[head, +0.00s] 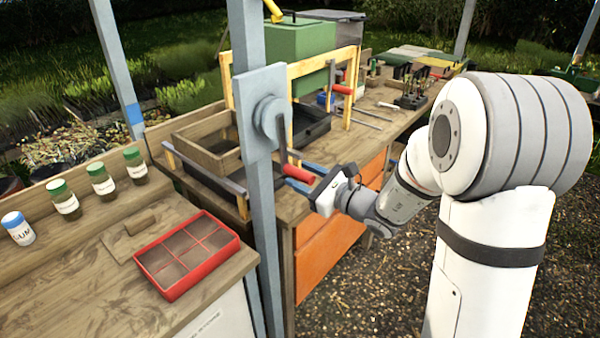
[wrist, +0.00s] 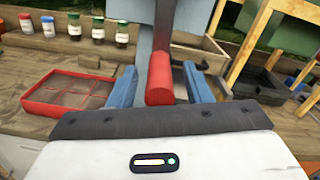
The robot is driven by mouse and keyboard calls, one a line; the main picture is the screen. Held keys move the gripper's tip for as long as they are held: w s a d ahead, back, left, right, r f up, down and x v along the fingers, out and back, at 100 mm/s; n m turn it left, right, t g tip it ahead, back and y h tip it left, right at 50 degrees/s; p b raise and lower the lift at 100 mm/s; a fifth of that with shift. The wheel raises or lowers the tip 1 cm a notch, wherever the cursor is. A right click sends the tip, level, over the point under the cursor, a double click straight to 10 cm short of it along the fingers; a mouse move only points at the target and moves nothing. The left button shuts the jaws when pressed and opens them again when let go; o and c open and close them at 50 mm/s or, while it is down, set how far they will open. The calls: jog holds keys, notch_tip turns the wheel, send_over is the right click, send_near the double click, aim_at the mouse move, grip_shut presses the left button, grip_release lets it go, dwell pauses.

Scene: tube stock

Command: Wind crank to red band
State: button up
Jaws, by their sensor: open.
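The crank has a grey round hub (head: 268,117) on a plate fixed to a grey-blue post (head: 259,200). A dark arm hangs down from the hub to a red handle (head: 298,173). The handle also shows in the wrist view (wrist: 159,80), pointing toward me. My gripper (head: 312,178) is at the handle's near end. In the wrist view, its blue fingers (wrist: 160,90) are open on either side of the handle, with gaps at both sides. I cannot make out a red band on the post. The hub's far side is hidden.
A red divided tray (head: 232,240) and several capped jars (head: 103,180) are on the left bench. A wooden frame (head: 195,160) stands behind the post. A green box (head: 300,45) and another red handle (head: 342,89) are farther back. Gravel ground lies at right.

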jog(key=shift+w+a, duration=0.2)
jog(key=shift+a, duration=0.05)
jog(key=shift+c, duration=0.6)
grip_shut()
